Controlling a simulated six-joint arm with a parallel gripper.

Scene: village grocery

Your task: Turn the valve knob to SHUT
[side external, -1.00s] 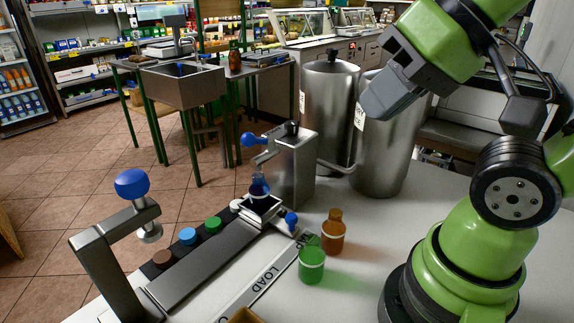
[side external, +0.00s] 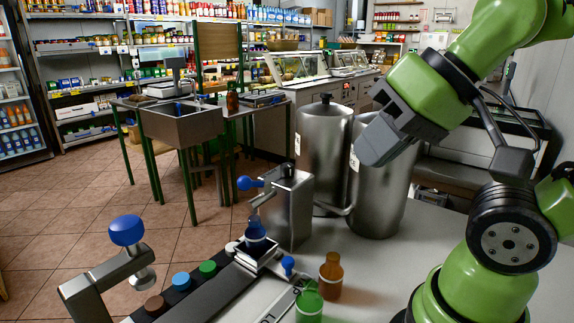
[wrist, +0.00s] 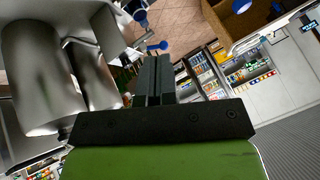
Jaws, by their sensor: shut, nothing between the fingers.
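My gripper (side external: 372,150) is shut and empty, held in the air in front of the metal tanks. In the wrist view its closed fingers (wrist: 152,80) point away from the camera. A blue ball knob (side external: 249,183) sticks out left from the top of the steel dispenser box (side external: 289,212); a blue knob also shows just beyond the fingertips in the wrist view (wrist: 160,46), with no visible contact. Another small blue knob (side external: 288,263) sits beside the bottle slot. I cannot tell which is the valve knob, and no SHUT mark is readable. A blue bottle (side external: 255,231) stands below the spout.
Two steel tanks (side external: 324,150) stand behind the dispenser. A press arm with a blue ball (side external: 126,230) rises at front left. An orange bottle (side external: 331,275) and a green bottle (side external: 309,302) stand on the counter. Several coloured caps line the rail, including a green one (side external: 208,268).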

